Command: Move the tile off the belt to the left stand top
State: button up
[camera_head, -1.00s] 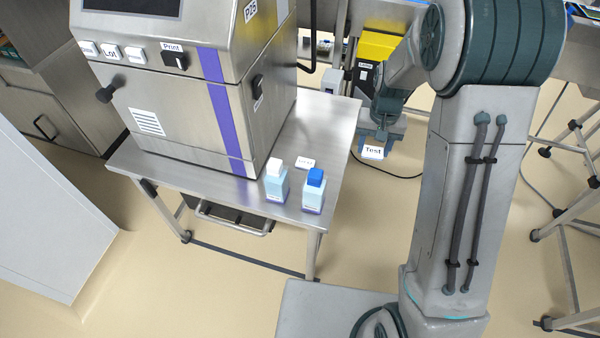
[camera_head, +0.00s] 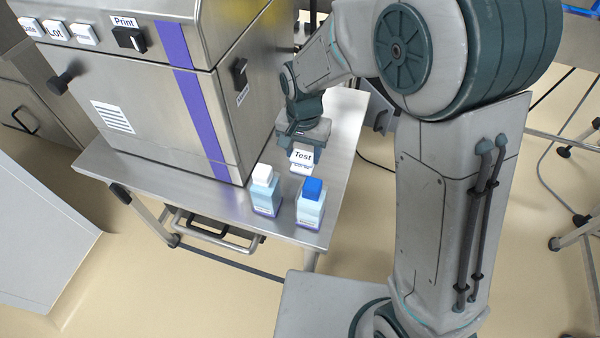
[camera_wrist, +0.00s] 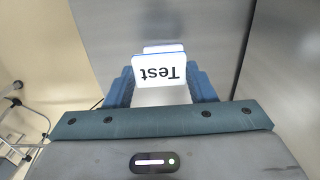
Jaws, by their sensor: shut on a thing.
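A white tile marked "Test" (camera_head: 302,157) is held in my gripper (camera_head: 302,145) over the steel stand top (camera_head: 345,130), beside the printer cabinet. In the wrist view the tile (camera_wrist: 159,72) shows upside down between the blue fingers of my gripper (camera_wrist: 160,88), which is shut on it. In the head view the tile hangs just behind two bottles; I cannot tell whether it touches the stand top. The belt is not clearly visible now.
A white-capped bottle (camera_head: 264,192) and a blue-capped bottle (camera_head: 311,205) stand near the stand top's front edge. The steel printer cabinet (camera_head: 150,100) fills the left of the stand. A strip of stand top right of the tile is clear.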

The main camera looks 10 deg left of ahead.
aim_at(300, 181)
jog(key=s+f, duration=0.1)
jog(key=s, duration=0.1)
jog(key=shift+s+a+f, duration=0.15)
jog(key=shift+s+f, duration=0.15)
jog(key=shift+f, duration=0.05)
jog(key=shift+f+b, duration=0.3)
jog(key=shift+f, duration=1.65)
jog(key=shift+f, duration=0.15)
jog(key=o, duration=1)
jog(key=shift+c, duration=0.2)
